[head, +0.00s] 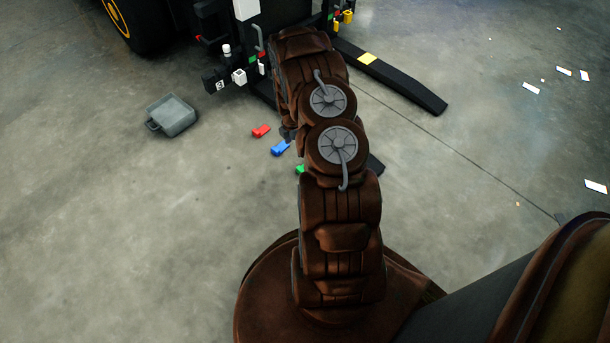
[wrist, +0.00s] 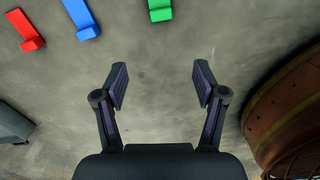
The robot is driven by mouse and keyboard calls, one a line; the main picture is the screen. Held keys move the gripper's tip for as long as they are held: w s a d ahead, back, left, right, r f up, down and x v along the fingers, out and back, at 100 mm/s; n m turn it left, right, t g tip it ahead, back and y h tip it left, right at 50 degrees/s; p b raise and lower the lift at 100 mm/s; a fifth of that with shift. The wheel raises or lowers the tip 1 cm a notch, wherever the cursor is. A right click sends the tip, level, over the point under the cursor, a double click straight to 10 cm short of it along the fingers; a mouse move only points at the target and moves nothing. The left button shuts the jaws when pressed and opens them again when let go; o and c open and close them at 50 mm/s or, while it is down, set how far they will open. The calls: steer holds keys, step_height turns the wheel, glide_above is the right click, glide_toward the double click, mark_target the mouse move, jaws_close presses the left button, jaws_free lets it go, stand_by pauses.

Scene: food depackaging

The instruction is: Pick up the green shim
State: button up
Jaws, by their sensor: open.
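The green shim (wrist: 160,9) lies on the concrete floor at the top middle of the wrist view, cut by the top edge. In the head view only a small part of the green shim (head: 300,169) shows at the left side of my arm. My gripper (wrist: 160,80) is open and empty in the wrist view, with the shim beyond its fingertips and apart from them, roughly in line with the gap. In the head view my gripper is mostly hidden by my arm.
A blue shim (wrist: 85,20) and a red shim (wrist: 27,32) lie left of the green one. A grey bin (head: 172,117) stands on the floor further left. A dark machine (head: 215,75) with small coloured parts is behind.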

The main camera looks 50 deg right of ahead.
steer(key=shift+n, duration=0.7)
steer(key=f, duration=0.3)
steer(key=f+b, duration=0.1)
steer(key=f, duration=0.2)
steer(key=d+f+b, duration=0.1)
steer(key=f, duration=0.2)
steer(key=shift+s+d, duration=0.1)
steer(key=shift+s, duration=0.3)
steer(key=shift+s+d+f+b, duration=0.15)
steer(key=shift+f+b, duration=0.65)
steer(key=shift+f, duration=0.5)
steer(key=shift+w+d+f+b, duration=0.15)
steer(key=shift+f+b, duration=0.6)
steer(key=shift+f, duration=0.55)
steer(key=shift+s+d+f+b, duration=0.15)
steer(key=shift+f+b, duration=0.65)
steer(key=shift+f, duration=0.5)
steer(key=shift+r, duration=0.1)
jaws_close()
